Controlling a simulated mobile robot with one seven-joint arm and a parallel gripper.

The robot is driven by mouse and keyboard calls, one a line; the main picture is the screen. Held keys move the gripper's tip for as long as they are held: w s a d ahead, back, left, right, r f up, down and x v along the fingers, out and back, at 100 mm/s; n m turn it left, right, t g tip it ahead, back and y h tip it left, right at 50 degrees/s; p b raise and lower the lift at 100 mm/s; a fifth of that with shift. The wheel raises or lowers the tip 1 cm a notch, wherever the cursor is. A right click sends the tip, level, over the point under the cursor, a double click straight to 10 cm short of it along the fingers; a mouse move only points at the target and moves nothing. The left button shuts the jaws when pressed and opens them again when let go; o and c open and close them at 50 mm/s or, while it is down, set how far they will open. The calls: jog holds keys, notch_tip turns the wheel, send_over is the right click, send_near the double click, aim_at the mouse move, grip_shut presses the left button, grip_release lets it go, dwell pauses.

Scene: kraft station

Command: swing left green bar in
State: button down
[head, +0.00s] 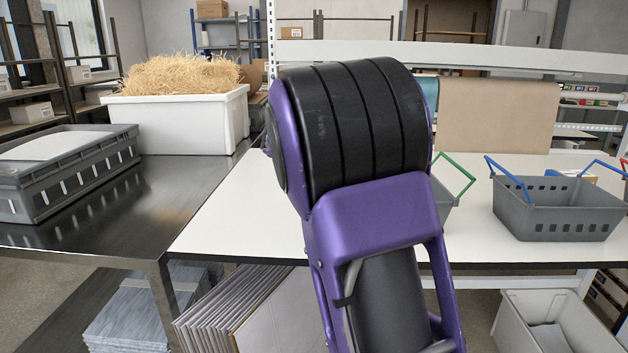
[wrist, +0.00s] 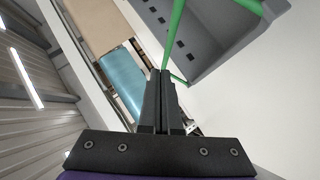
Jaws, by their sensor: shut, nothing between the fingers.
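A grey basket with green bars stands on the white table, mostly hidden behind my arm in the head view. One green bar (head: 455,174) sticks up at its right, outside the arm's outline. In the wrist view the grey basket (wrist: 205,40) fills the upper right. A long green bar (wrist: 174,34) runs up from my fingertips, and a second bit of green bar (wrist: 250,6) shows at the top. My gripper (wrist: 161,73) is shut and empty, its tips at or very near the long bar's lower end; I cannot tell whether they touch. The gripper is hidden in the head view.
A second grey basket (head: 558,208) with blue bars (head: 508,178) stands on the white table (head: 235,215) at right. A white tub of straw (head: 180,120) and a grey crate (head: 65,170) stand on the dark bench at left. A brown paper roll (head: 498,115) hangs behind.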

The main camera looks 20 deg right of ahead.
jog(key=shift+r+p, duration=0.35)
jog(key=shift+r, duration=0.45)
